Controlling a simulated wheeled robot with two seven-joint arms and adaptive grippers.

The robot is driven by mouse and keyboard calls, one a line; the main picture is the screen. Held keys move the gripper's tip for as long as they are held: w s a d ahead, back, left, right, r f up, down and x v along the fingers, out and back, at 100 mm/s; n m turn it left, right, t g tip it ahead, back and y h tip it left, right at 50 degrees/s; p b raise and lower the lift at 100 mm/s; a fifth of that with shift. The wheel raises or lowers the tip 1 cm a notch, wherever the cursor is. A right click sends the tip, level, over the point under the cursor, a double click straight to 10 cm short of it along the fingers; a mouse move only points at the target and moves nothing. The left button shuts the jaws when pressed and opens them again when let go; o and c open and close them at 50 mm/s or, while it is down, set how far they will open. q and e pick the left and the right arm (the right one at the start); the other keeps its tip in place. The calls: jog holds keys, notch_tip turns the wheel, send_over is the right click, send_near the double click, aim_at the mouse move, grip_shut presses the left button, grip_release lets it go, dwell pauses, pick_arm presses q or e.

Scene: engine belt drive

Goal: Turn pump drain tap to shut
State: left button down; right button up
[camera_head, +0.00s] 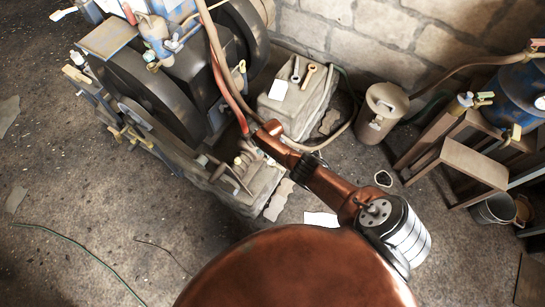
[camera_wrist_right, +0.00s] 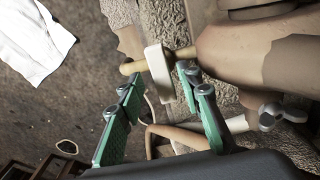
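In the right wrist view a cream block-like piece (camera_wrist_right: 157,72) with a brass stem through it projects from a rounded tan body (camera_wrist_right: 255,50). It looks like the drain tap, though I cannot be sure. My right gripper (camera_wrist_right: 162,88) is open, its green-padded fingers on either side of the cream piece. I cannot tell whether they touch it. In the head view my right arm reaches down to the pump parts (camera_head: 240,170) at the engine's foot. There the gripper is small and the tap cannot be made out. My left gripper is not in view.
The engine (camera_head: 150,95) with dark flywheels stands at upper left. A grey block (camera_head: 295,110) carrying tools, a tan canister (camera_head: 382,112) and a wooden stand (camera_head: 465,165) are to the right. A hose (camera_head: 215,45) runs down near my arm. The lower-left floor is mostly clear.

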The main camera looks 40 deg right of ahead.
jog(key=shift+w+a+r, duration=0.1)
jog(key=shift+a, duration=0.05)
jog(key=shift+r, duration=0.4)
notch_tip(320, 180, up, 11)
dwell(0.5)
dwell(0.6)
